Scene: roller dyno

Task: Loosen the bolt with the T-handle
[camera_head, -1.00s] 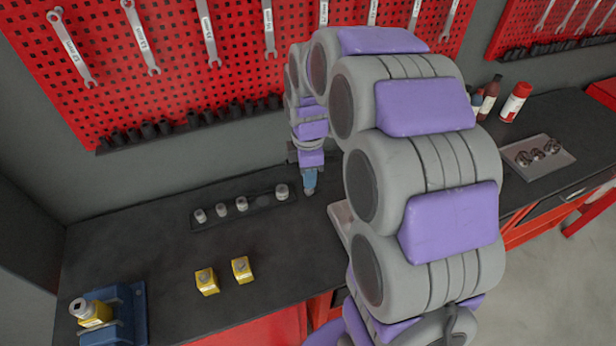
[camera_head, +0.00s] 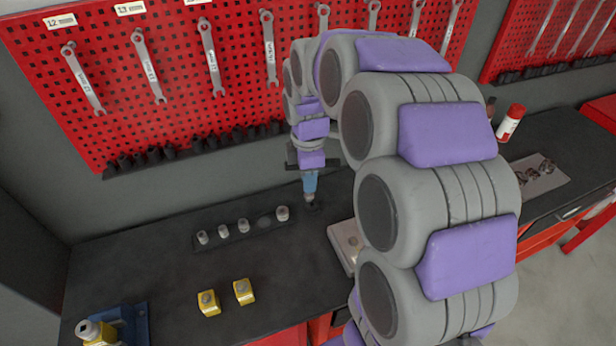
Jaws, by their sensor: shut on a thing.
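My gripper (camera_head: 311,166) hangs over the bench, just right of the socket tray, and is shut on a blue tool (camera_head: 309,183), seemingly the T-handle. The tool points down with a small metallic lower end; its crossbar cannot be made out clearly. A dark spot lies on the bench below it. At the lower left, a blue vise (camera_head: 135,320) holds a yellow block with a pale round bolt head or fitting (camera_head: 88,328), partly cut off by the picture edge. Two more yellow blocks (camera_head: 208,303) (camera_head: 244,292), each with a grey top piece, stand on the bench.
A dark tray (camera_head: 205,242) holds several silver sockets and one empty-looking place. A pale plate (camera_head: 341,240) lies right of it, partly behind my arm. A red pegboard (camera_head: 180,90) with wrenches rises behind. Bottles and another plate (camera_head: 550,175) are at the right.

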